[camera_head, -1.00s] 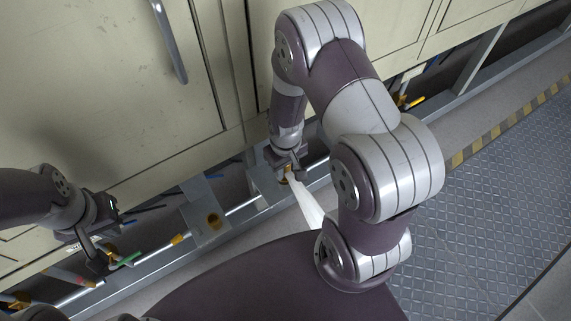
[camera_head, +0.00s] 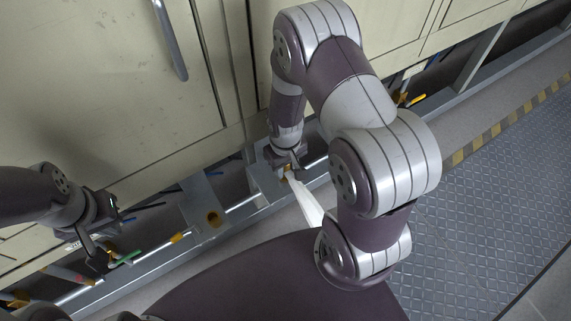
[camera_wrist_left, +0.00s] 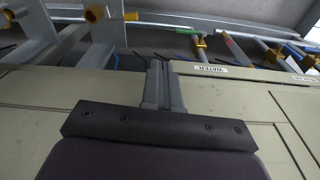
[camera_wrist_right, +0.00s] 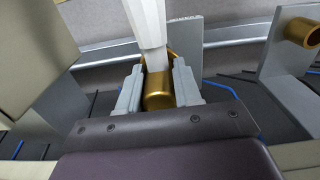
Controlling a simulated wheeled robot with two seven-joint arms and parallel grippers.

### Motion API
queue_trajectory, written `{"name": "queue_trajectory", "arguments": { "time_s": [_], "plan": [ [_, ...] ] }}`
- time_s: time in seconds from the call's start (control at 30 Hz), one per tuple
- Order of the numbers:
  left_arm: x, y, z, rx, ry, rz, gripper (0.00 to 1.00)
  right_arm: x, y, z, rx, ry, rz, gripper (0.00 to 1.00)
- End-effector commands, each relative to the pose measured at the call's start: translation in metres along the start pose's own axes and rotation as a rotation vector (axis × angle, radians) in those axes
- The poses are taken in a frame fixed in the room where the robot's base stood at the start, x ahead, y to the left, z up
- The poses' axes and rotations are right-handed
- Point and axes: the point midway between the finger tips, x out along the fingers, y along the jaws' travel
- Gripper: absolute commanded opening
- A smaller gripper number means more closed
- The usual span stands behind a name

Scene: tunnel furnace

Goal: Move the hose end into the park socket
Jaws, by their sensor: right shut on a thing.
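My right gripper (camera_wrist_right: 158,92) is shut on the brass hose end (camera_wrist_right: 158,100), with the white hose (camera_wrist_right: 147,22) running away from it. In the head view my right gripper (camera_head: 286,165) is low at the rail, beside a grey bracket (camera_head: 264,178). A brass ring (camera_wrist_right: 172,60) shows partly behind the hose; whether the hose end is in it I cannot tell. Another brass socket (camera_head: 213,218) on a grey bracket is to the left; it also shows in the right wrist view (camera_wrist_right: 302,31). My left gripper (camera_wrist_left: 161,85) is shut and empty, low at the left.
A green valve handle (camera_head: 127,258) is close to my left gripper in the head view. Pipes and coloured handles line the rail (camera_head: 240,215). Cream furnace panels (camera_head: 90,80) stand behind. The plated floor (camera_head: 480,210) at the right is clear.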

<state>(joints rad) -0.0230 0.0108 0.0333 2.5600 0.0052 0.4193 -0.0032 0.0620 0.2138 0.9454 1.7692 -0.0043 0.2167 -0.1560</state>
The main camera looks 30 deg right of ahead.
Motion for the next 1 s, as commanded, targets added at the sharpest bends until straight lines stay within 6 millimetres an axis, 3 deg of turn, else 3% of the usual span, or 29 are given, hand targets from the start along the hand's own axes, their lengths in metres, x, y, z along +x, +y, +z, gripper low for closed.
{"name": "queue_trajectory", "arguments": {
  "time_s": [0.17, 1.0],
  "plan": [
    [-0.007, 0.000, -0.001, 0.000, 0.000, 0.000, 0.00, -0.003, 0.000, 0.001, 0.000, -0.001, 0.000, 0.00],
    [-0.004, 0.000, 0.000, 0.000, 0.000, 0.000, 0.00, 0.010, 0.000, 0.001, 0.000, -0.001, 0.000, 0.00]
  ]
}}
